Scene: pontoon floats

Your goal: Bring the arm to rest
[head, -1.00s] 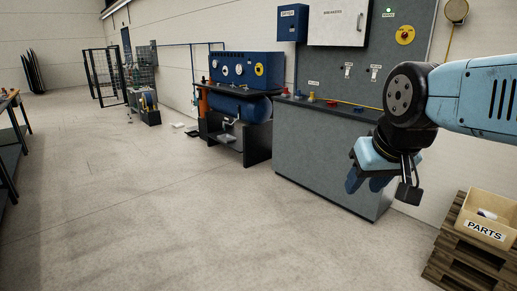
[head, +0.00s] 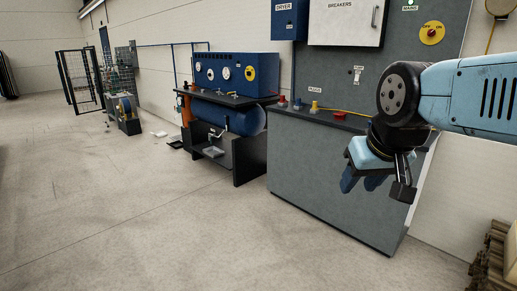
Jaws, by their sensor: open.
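My arm reaches in from the right edge of the head view, blue with dark joints.
A grey panel with a breakers box (head: 345,22) stands behind the counter. Left of it is a blue compressor (head: 235,75) on a dark stand. A wooden pallet (head: 492,262) is at the lower right. The floor at the left is open.

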